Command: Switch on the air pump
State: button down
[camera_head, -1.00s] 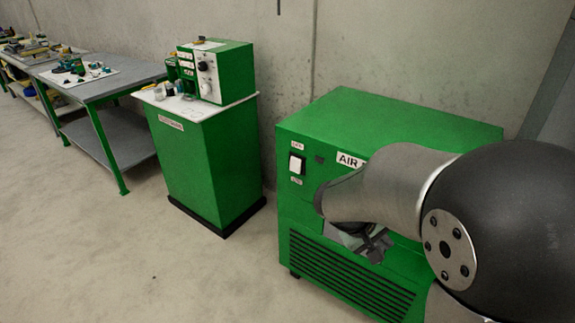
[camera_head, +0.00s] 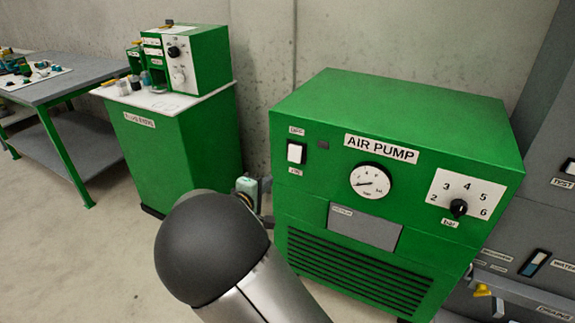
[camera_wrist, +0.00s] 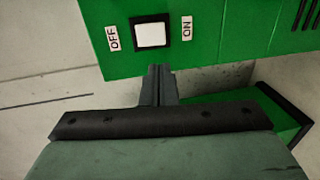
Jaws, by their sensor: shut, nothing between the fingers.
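The green air pump (camera_head: 420,125) stands against the wall, its front facing me in the head view. Its white rocker switch (camera_head: 295,153) is at the front's upper left, with OFF above and ON below. In the wrist view the switch (camera_wrist: 150,35) has a black frame, with OFF at left and ON at right. I cannot tell which way the rocker is tipped. My gripper (camera_wrist: 158,70) is shut and empty, its tips just below the switch in the picture, apparently apart from it. In the head view my arm partly hides the gripper, left of the pump.
The pump's front also bears a gauge (camera_head: 370,181) and a black pressure knob (camera_head: 459,208). A green cabinet (camera_head: 180,150) with a control box (camera_head: 205,62) stands to the left, beyond it a workbench (camera_head: 65,80). Grey panels (camera_head: 535,230) stand at right.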

aim_at(294, 159)
jog(key=x, duration=1.4)
jog(key=b, duration=0.2)
jog(key=shift+w+f+b, duration=0.1)
jog(key=shift+w+b, duration=0.15)
jog(key=shift+b, duration=0.15)
jog(key=shift+s+f+b, duration=0.2)
jog(key=shift+b, duration=0.1)
jog(key=s+a+f+b, duration=0.1)
jog(key=s+a, duration=0.4)
jog(key=s, duration=0.7)
jog(key=shift+s+a+f+b, duration=0.2)
jog(key=shift+f+b, duration=0.1)
jog(key=shift+f, duration=0.25)
